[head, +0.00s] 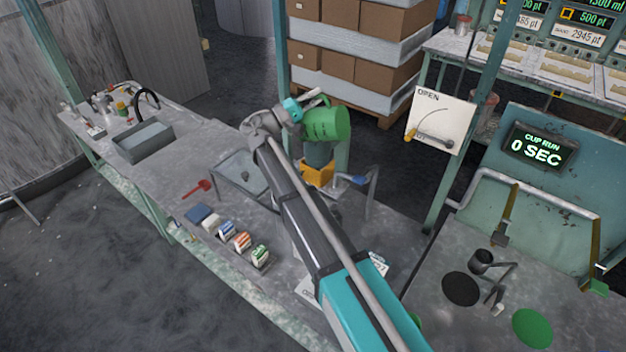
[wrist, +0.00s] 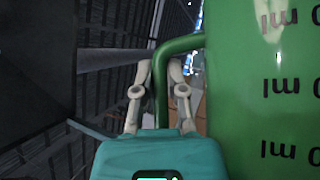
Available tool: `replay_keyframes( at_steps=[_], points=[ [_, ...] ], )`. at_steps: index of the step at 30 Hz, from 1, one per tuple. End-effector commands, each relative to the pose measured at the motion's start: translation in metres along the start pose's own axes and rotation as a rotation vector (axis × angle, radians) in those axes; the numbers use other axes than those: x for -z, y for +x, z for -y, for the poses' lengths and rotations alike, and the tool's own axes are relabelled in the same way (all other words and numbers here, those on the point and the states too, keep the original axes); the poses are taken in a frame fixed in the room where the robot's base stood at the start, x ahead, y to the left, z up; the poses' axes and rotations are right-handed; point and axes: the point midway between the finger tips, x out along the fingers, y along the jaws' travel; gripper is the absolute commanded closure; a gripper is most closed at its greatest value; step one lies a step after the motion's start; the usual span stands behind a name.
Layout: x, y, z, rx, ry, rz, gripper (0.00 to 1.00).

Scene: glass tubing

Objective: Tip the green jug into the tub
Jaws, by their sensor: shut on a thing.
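The green jug (head: 325,125) is held up in the air over the far edge of the bench, tilted well over onto its side, with one round end to the right. My gripper (head: 308,103) is at its upper left. In the wrist view the two pale fingers (wrist: 160,92) are shut around the green handle, and the jug's marked wall (wrist: 260,90) fills the right side. The jug's contents and any pouring cannot be seen. A grey rectangular open tub (head: 145,142) stands on the bench at the left, well apart from the jug.
A sunken basin (head: 226,178) lies left of my arm. A yellow-orange block (head: 318,172) is below the jug. A red scoop (head: 198,188) and several small packs (head: 242,242) lie on the bench. Stacked boxes (head: 345,60) stand behind. A cup-run display (head: 537,146) is at the right.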

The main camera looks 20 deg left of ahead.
Motion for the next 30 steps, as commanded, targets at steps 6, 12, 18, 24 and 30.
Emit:
replay_keyframes(
  at_steps=[6, 12, 18, 24, 30],
  points=[
    [0.005, -0.019, 0.047, 0.027, 0.018, 0.038, 1.00],
    [0.008, -0.034, 0.082, 0.052, 0.033, 0.073, 1.00],
    [0.011, -0.049, 0.116, 0.076, 0.049, 0.109, 1.00],
    [0.014, -0.064, 0.150, 0.099, 0.061, 0.146, 1.00],
    [0.017, -0.079, 0.185, 0.122, 0.075, 0.182, 1.00]
  ],
)
